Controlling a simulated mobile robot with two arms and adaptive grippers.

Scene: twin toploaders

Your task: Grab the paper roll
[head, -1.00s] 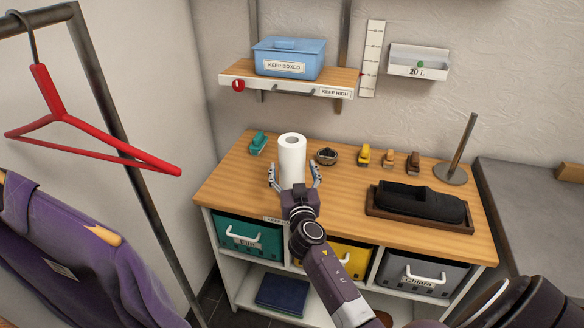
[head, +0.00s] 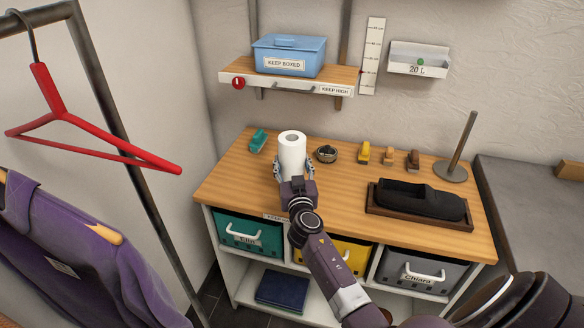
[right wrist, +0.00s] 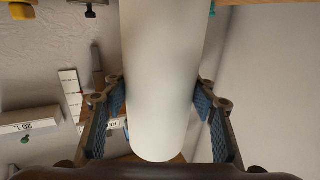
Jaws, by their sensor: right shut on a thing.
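The white paper roll (head: 292,153) stands upright on the wooden counter, toward its back left. My right gripper (head: 293,170) reaches it from the front, with one finger on each side of the roll. In the right wrist view the roll (right wrist: 160,75) fills the middle, and the blue-padded fingers of the right gripper (right wrist: 160,108) press on both its sides. The right gripper is shut on the roll. The roll's lower front is hidden behind the gripper in the head view. My left gripper is not in view.
On the wooden counter (head: 340,190) stand a teal brush (head: 258,140), a dark round item (head: 327,154), several small brushes, a dark tray (head: 420,217) with black shoes and an upright metal rod (head: 462,148). A shelf (head: 290,84) with a blue box (head: 288,57) hangs above the roll.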

